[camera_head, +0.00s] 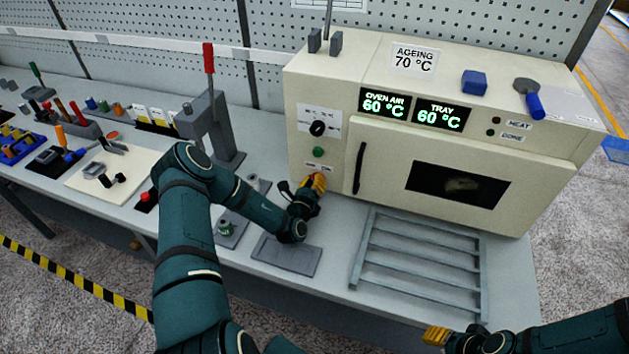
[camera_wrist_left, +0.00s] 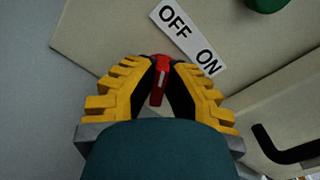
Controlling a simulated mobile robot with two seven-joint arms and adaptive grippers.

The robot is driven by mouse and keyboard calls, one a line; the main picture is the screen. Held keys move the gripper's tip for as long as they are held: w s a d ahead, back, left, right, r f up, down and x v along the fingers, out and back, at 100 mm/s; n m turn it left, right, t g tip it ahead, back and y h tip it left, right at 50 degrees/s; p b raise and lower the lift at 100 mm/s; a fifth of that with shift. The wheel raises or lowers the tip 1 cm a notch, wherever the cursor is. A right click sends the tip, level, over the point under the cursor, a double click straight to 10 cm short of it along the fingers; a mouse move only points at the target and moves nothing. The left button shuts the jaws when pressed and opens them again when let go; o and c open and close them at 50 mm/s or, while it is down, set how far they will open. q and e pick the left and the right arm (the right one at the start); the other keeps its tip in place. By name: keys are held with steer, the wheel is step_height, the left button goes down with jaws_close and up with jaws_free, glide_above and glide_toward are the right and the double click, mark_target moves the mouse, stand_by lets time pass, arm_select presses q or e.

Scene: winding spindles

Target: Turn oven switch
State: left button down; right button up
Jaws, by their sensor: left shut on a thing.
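The oven switch (camera_wrist_left: 160,80) is a small red knob with a white line, below an OFF/ON label (camera_wrist_left: 186,38) in the left wrist view. My left gripper (camera_wrist_left: 160,78) is shut on the knob, with its yellow fingers on either side. In the head view my left gripper (camera_head: 316,182) is at the lower left of the cream oven's front (camera_head: 335,205), and its fingers largely hide the switch. My right gripper (camera_head: 436,335) shows only its yellow fingertips at the lower right, apart from the oven; its opening is unclear.
The oven door has a black handle (camera_head: 360,168). A black dial (camera_head: 318,128) and a green button (camera_head: 318,152) sit above the switch. A metal rack (camera_head: 420,247) lies on the bench before the oven. A red-handled press (camera_head: 212,120) stands to the left.

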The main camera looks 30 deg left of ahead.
arm_select(q)
steer(key=shift+r, duration=0.1)
steer(key=c, duration=1)
jaws_free()
steer(key=shift+s, duration=0.1)
steer(key=v, duration=0.7)
steer(key=shift+s, duration=0.15)
